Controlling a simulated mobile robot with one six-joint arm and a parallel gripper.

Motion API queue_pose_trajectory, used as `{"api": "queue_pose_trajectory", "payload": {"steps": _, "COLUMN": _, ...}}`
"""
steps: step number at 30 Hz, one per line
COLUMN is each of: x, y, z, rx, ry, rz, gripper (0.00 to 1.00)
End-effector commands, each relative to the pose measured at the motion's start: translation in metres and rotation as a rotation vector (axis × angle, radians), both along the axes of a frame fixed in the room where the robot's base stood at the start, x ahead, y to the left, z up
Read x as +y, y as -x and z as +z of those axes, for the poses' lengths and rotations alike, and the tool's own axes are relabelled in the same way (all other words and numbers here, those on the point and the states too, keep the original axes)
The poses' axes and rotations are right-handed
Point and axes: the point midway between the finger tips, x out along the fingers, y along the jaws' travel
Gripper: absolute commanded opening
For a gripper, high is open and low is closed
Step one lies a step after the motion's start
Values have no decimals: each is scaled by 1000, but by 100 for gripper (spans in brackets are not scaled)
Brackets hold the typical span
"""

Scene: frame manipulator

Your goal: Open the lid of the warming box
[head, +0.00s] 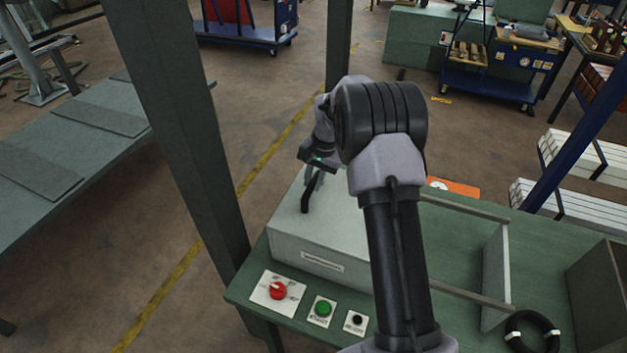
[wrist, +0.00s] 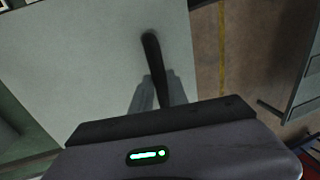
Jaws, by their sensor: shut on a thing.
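The warming box (head: 320,240) is a light grey box with a label on its front, standing on the green bench. Its lid (wrist: 80,60) is flat and looks closed in the head view. A black bar handle (head: 306,195) stands on the lid near its left side; it also shows in the wrist view (wrist: 151,50). My gripper (head: 313,172) is above the lid's left part, pointing down. In the wrist view its two grey fingers (wrist: 153,92) are shut on the handle. My arm hides the right part of the box.
In front of the box are a red rotary switch (head: 278,290), a green button (head: 323,308) and a black button (head: 357,320). A grey post (head: 190,130) stands close to the left. A frame (head: 495,270) and a black coil (head: 532,332) lie to the right.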

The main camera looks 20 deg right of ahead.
Motion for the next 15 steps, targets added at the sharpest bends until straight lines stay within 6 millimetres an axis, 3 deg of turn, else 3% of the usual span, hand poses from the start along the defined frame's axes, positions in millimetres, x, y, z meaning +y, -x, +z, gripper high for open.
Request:
{"api": "queue_pose_trajectory", "payload": {"steps": 9, "x": -3, "y": 2, "z": 1, "rx": -2, "ry": 1, "rz": 0, "gripper": 0}}
{"api": "queue_pose_trajectory", "payload": {"steps": 15, "x": -24, "y": 23, "z": 0, "rx": 0, "ry": 0, "rz": -3, "gripper": 0}}
